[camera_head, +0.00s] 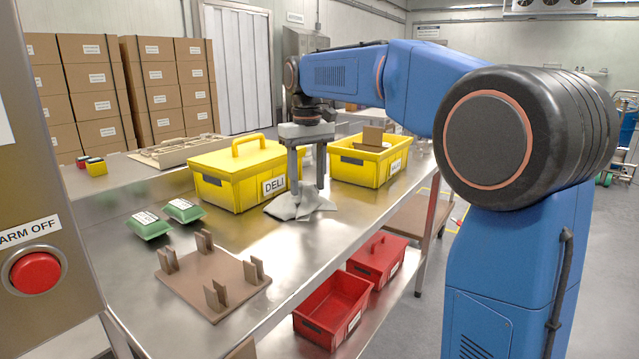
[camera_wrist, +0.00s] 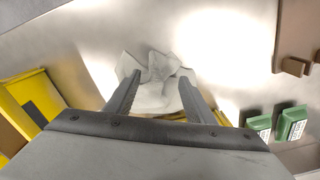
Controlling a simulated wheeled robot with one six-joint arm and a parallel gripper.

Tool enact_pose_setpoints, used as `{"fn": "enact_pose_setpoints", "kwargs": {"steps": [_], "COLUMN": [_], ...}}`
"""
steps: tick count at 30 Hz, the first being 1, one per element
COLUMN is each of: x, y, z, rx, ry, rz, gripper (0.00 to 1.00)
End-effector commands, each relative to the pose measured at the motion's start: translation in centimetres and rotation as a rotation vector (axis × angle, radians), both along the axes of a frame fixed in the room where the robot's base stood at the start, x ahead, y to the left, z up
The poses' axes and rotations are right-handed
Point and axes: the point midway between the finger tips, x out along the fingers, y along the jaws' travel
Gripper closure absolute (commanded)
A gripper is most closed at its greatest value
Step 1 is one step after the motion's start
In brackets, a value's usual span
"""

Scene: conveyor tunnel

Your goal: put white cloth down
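The white cloth (camera_head: 300,206) lies crumpled on the steel table, just in front of the closed yellow DELI box. My gripper (camera_head: 307,184) points straight down over it, fingers spread apart, with the tips close to the cloth. In the wrist view, the cloth (camera_wrist: 155,92) shows between and beyond the fingertips of my gripper (camera_wrist: 159,79), and the fingers are not closed on it. Whether the tips touch the cloth I cannot tell.
The lidded DELI box (camera_head: 230,180) and an open yellow box (camera_head: 370,163) stand close to my gripper. Two green packs (camera_head: 150,224) and a brown board with upright pegs (camera_head: 212,283) lie nearer. Red bins (camera_head: 335,308) sit on the lower shelf.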

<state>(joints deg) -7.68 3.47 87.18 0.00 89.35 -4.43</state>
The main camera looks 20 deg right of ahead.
Motion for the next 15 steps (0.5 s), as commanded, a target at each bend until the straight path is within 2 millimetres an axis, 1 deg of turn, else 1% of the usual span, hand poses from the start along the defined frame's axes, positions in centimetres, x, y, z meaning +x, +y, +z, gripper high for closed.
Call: {"fn": "enact_pose_setpoints", "kwargs": {"steps": [5,8,11,15], "x": [0.0,0.0,0.1,0.1], "y": [0.0,0.0,0.0,0.0], "z": [0.1,0.5,1.6,4.1], "rx": [0.000,0.000,0.000,0.001], "ry": [0.000,-0.002,-0.001,-0.003], "rz": [0.000,0.000,0.000,0.000], "gripper": [0.51,0.51,0.51,0.51]}}
